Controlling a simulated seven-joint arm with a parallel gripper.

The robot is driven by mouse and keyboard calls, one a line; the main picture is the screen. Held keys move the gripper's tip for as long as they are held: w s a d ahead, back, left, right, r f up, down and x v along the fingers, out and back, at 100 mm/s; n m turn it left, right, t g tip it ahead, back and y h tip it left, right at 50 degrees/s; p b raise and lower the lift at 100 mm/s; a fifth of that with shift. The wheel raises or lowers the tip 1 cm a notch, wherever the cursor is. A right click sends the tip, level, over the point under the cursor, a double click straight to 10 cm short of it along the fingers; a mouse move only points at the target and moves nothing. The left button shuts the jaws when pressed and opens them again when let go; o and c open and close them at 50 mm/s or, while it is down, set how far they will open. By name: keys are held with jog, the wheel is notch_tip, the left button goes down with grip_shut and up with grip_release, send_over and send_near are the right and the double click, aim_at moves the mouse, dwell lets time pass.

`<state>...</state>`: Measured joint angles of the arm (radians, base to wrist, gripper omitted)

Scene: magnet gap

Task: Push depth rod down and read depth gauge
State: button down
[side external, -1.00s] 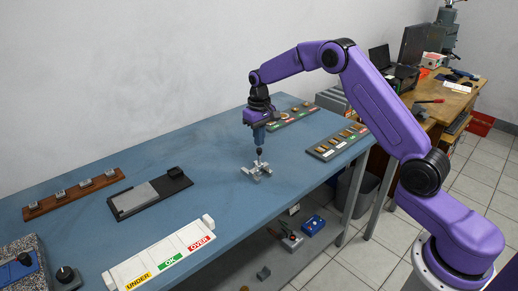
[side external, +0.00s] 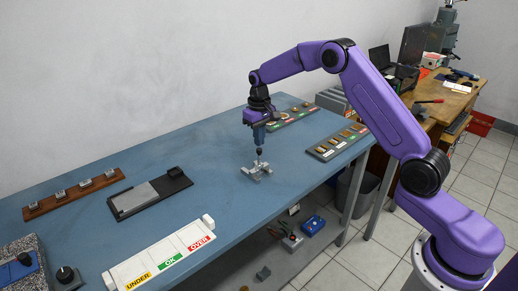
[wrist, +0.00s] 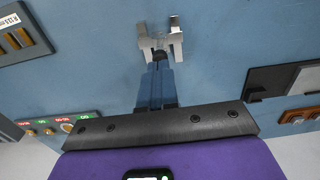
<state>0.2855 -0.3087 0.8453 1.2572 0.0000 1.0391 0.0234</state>
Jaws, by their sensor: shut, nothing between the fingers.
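A small silver metal piece with several arms (side external: 256,171) sits on the blue table, with an upright thin rod topped by a dark knob (side external: 259,152). I take this to be the depth gauge and its rod. My gripper (side external: 259,146) points straight down with its fingers shut and empty, directly above the knob. The fingertips look to be at or touching the knob; contact cannot be told for certain. In the wrist view, my gripper (wrist: 158,66) ends at the dark knob, and the silver piece (wrist: 158,42) shows just beyond it. No depth reading is legible.
A white UNDER/OK/OVER board (side external: 165,255) lies at the front edge. A dark tray with a grey plate (side external: 150,196) and a brown rack (side external: 75,194) are at left. Labelled trays (side external: 338,141) stand at right. The table around the silver piece is clear.

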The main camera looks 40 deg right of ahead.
jog(key=shift+f, duration=1.1)
dwell(0.4)
jog(key=shift+r, duration=0.15)
notch_tip(320, 180, up, 9)
dwell(1.4)
